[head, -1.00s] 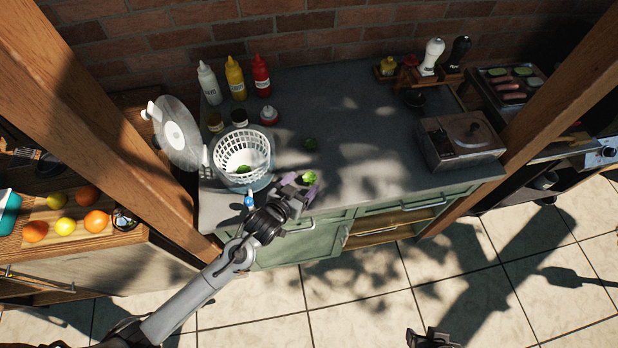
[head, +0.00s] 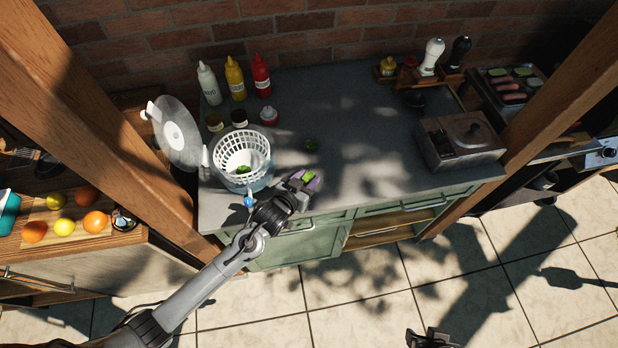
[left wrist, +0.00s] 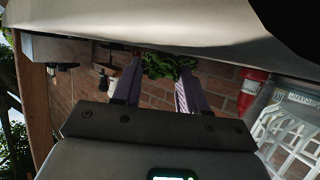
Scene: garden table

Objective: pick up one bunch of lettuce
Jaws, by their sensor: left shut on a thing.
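One bunch of lettuce (head: 308,176) is green and leafy, near the counter's front edge in the head view. My left gripper (head: 305,182) is shut on it. In the left wrist view the lettuce (left wrist: 168,66) sits between the two purple-grey fingertips (left wrist: 153,84). More green leaf (head: 243,169) shows inside the white slotted basket (head: 240,150), left of my gripper. My right gripper (head: 432,340) is at the bottom edge, far from the counter; its fingers are not clear.
The basket sits in a clear bowl (head: 250,186), with a round lid (head: 180,136) leaning at its left. Sauce bottles (head: 236,78) and small jars stand behind. A metal box (head: 462,140) is at the right. The counter's middle is clear.

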